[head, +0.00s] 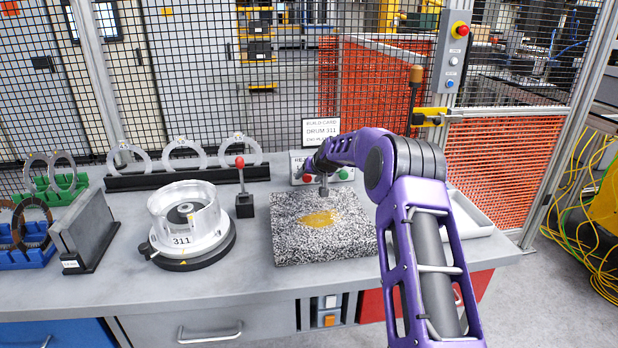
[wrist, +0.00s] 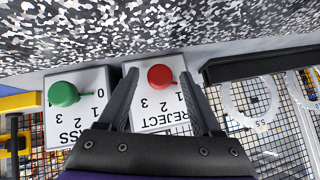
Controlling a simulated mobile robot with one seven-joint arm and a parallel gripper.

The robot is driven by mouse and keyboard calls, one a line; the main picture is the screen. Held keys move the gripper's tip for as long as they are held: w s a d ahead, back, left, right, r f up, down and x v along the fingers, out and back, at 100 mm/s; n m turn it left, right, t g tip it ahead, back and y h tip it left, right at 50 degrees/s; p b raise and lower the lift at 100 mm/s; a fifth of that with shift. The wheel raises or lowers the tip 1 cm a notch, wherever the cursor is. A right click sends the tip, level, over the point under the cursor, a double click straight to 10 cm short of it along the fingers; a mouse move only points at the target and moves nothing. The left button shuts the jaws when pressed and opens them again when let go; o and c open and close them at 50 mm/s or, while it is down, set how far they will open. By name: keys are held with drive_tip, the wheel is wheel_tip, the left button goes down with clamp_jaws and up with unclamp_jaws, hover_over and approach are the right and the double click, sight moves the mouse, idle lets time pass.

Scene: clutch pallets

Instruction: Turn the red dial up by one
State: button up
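The red dial (wrist: 160,77) sits on a white panel (wrist: 150,118) that reads REJECT, upside down in the wrist view, with printed numbers by the dial. Which number the dial points to is too small to tell. My gripper (wrist: 159,74) is open, with one dark finger on each side of the red dial in that view. I cannot tell whether the fingers touch it. In the head view the red dial (head: 307,178) shows at the back of the bench, partly hidden by my gripper (head: 323,190) and purple arm.
A green dial (wrist: 64,94) on its own white panel is close beside the red one. A speckled block (head: 285,245) stands in front of the panels. A red-knobbed lever (head: 241,175) and a drum marked 311 (head: 185,220) stand to the left. Mesh fencing is behind.

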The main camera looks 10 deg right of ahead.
clamp_jaws()
drive_tip(key=shift+d+f+b, duration=0.1)
drive_tip(key=shift+f+b, duration=0.05)
drive_tip(key=shift+b, duration=0.2)
drive_tip(key=shift+d+f+m+y+b, duration=0.15)
drive_tip(key=shift+m+y+b, duration=0.25)
drive_tip(key=shift+b, duration=0.45)
drive_tip(key=shift+f+y+b, duration=0.1)
drive_tip(key=shift+y+b, duration=0.6)
drive_tip(key=shift+b, duration=0.35)
drive_tip(key=shift+d+m+y+b, duration=0.1)
drive_tip(key=shift+m+y+b, duration=0.55)
drive_tip(key=shift+b, duration=0.4)
drive_tip(key=shift+r+m+y+b, duration=0.25)
drive_tip(key=shift+y+b, duration=0.1)
drive_tip(key=shift+y, duration=0.2)
drive_tip(key=shift+t, duration=0.3)
